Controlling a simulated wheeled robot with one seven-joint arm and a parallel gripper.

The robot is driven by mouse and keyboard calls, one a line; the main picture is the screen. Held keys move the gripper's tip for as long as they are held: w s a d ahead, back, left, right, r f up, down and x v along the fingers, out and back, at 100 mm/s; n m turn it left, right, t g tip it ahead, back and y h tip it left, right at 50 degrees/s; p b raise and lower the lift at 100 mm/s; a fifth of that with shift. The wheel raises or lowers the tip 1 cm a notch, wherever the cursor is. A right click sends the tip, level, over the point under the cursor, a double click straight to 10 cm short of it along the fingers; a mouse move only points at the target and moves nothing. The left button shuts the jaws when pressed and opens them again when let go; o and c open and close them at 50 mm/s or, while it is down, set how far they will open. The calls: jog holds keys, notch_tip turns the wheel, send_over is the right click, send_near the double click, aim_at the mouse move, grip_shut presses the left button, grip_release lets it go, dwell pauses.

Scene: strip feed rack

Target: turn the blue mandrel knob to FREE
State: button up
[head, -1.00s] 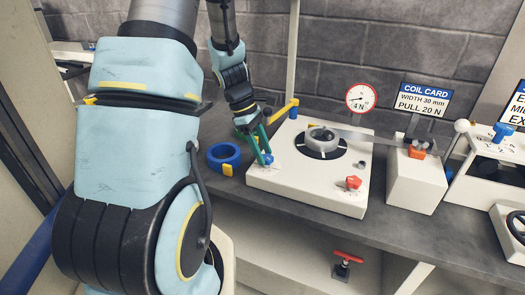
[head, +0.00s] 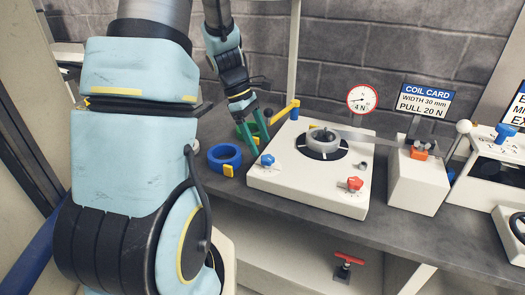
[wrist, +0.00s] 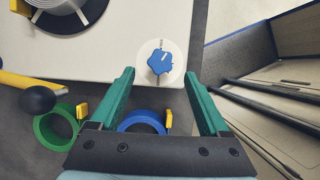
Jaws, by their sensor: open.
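The blue mandrel knob (head: 267,160) sits at the front left corner of the white feed unit (head: 290,185). In the wrist view the knob (wrist: 161,64) is star-shaped on a pale round plate, with a white mark on it. A dark tick shows on the plate's far side; I cannot read any label. My gripper (head: 257,143) is open and empty, above the knob and apart from it. In the wrist view the knob appears between and just beyond the green fingertips (wrist: 160,78). The grey mandrel hub (head: 322,137) stands on the unit's top.
A blue ring (head: 224,156) with a yellow tab lies left of the unit. A yellow arm (head: 285,109) stands behind. A green ring (wrist: 56,128) shows in the wrist view. A red knob (head: 355,183) is at the unit's front right. A gauge (head: 361,98) and coil card (head: 425,100) stand behind.

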jog(key=v, duration=0.7)
jog(key=shift+b, duration=0.4)
jog(key=m+t+y, duration=0.2)
jog(key=m+y, duration=0.2)
jog(key=m, duration=2)
send_near(269, 157)
notch_tip(269, 157, down, 8)
jog(key=shift+s+a+f, duration=0.1)
jog(key=shift+f, duration=0.1)
jog(key=shift+c, duration=0.2)
grip_shut()
